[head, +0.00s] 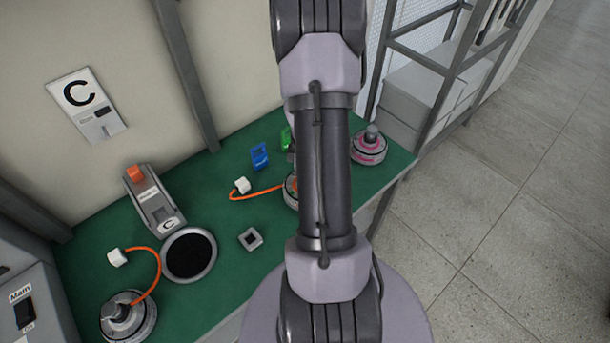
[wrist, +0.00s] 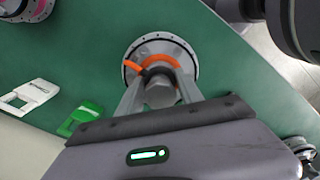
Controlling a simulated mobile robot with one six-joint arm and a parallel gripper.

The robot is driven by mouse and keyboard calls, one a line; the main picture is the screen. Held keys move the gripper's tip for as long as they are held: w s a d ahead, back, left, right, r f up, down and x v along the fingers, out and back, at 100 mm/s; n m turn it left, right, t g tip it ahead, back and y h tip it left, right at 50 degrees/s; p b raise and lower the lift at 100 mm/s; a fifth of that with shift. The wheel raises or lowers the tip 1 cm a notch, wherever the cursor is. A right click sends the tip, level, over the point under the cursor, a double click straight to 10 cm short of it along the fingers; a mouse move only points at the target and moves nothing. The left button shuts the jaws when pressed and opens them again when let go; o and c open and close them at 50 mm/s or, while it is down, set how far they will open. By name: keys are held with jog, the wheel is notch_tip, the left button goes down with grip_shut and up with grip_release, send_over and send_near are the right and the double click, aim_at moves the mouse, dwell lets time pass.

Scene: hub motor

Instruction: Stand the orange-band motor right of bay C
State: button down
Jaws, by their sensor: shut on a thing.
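The orange-band motor (wrist: 143,50) is a round grey hub with an orange band and orange cable, seen upright over the green bench in the wrist view. My gripper (wrist: 160,92) is shut on its central shaft. In the head view, the motor (head: 291,190) is mostly hidden behind my arm, and my gripper is hidden too. Its orange cable ends in a white plug (head: 241,186) to the left. Whether the motor touches the bench is unclear. Bay C has a wall sign (head: 87,104), a grey unit (head: 155,200) with an orange top, and a round black pad (head: 190,255).
Another motor (head: 128,318) with an orange cable stands left of the pad. A pink-band motor (head: 369,146) stands at the bench's right end. A small grey square block (head: 250,239), a blue clip (head: 259,157) and a green clip (head: 286,138) lie on the green bench (head: 100,222).

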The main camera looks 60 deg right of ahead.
dwell(0.3)
jog(key=shift+f+b, duration=0.35)
jog(key=shift+f, duration=0.15)
jog(key=shift+f+b, duration=0.5)
jog(key=shift+f, duration=0.15)
jog(key=c, duration=0.7)
grip_release()
